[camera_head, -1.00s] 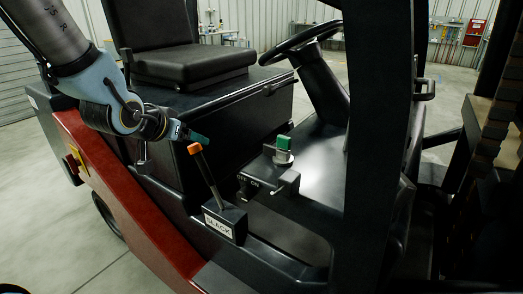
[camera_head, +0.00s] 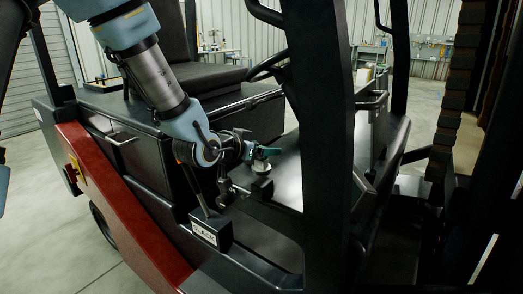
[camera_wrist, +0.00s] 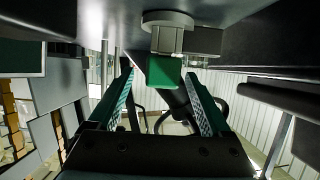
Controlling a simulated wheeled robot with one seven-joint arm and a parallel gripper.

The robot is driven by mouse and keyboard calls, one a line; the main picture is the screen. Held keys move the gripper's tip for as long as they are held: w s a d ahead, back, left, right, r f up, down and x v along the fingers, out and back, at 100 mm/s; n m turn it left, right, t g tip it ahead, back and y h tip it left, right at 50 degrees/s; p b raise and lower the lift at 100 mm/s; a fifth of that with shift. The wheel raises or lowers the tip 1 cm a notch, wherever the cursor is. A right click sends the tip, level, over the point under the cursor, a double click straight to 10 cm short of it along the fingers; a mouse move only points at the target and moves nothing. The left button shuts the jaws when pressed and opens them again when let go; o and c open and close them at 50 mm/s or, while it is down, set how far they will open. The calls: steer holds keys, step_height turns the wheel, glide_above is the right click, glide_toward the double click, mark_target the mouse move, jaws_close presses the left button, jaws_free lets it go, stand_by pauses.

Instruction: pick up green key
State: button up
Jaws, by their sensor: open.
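The green key (camera_wrist: 163,71) sits in a round grey switch base (camera_wrist: 167,20) and shows between my two finger pads in the wrist view. My gripper (camera_wrist: 160,80) is open, with one textured pad on each side of the key and gaps beside it. In the head view my gripper (camera_head: 263,154) is at the switch on the forklift's dark console, just above the grey base (camera_head: 261,168). There the fingers and key overlap, so I cannot tell them apart or see any contact.
A dark upright post (camera_head: 316,130) stands close right of the gripper. The seat (camera_head: 205,75) and steering wheel (camera_head: 272,66) are behind.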

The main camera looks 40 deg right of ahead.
steer(key=shift+p+x, duration=0.35)
steer(key=shift+x, duration=1.1)
steer(key=shift+w, duration=0.1)
jaws_close()
